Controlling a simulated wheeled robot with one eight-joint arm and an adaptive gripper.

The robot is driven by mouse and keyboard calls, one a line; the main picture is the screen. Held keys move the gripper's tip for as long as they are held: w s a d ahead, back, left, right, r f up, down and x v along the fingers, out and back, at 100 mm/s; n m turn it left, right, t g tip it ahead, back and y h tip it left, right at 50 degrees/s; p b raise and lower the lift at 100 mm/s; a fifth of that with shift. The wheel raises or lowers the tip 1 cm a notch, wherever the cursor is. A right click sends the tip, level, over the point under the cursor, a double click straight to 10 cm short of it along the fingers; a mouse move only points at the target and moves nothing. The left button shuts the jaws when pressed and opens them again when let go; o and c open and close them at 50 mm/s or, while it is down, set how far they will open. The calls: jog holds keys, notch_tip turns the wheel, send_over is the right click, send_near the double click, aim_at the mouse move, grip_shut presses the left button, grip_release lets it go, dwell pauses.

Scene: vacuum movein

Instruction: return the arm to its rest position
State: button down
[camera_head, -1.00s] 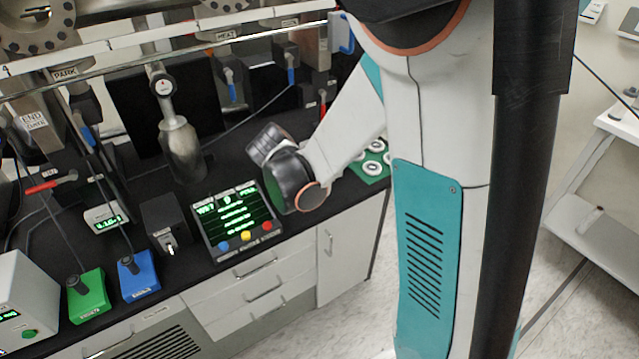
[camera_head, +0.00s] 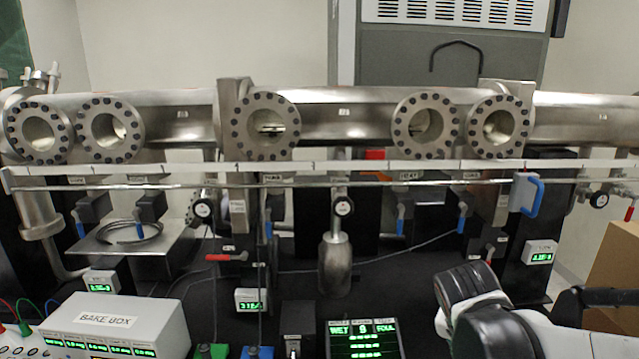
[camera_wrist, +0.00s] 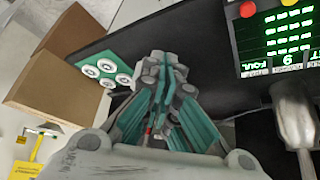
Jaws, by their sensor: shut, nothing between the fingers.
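My gripper (camera_wrist: 163,80) shows in the wrist view with its teal-and-grey fingers together and nothing between them. It is over the dark bench top, with the green mat (camera_wrist: 108,68) holding several white rings to its left in that view. In the head view, only dark and white links of my arm show at the lower right, in front of the bench. My gripper cannot be made out there. A lit display panel (camera_head: 362,341) stands left of these links, and it also shows turned over at the upper right of the wrist view (camera_wrist: 272,40).
A steel beam pipe (camera_head: 350,122) with round flanges runs across the back, above a long rail (camera_head: 300,184). A white bake box (camera_head: 112,325) stands at the lower left. A brown box (camera_head: 615,265) is at the right edge, close to my arm.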

jog(key=s+a+r+n+t+y, duration=0.2)
jog(key=s+a+r+n, duration=0.3)
jog(key=s, duration=0.5)
jog(key=a+n+y, duration=0.1)
jog(key=a+n, duration=0.1)
jog(key=shift+s+a+r+n+t+y, duration=0.2)
jog(key=shift+s+a+n+t+y, duration=0.1)
jog(key=shift+s+a+n+y, duration=0.1)
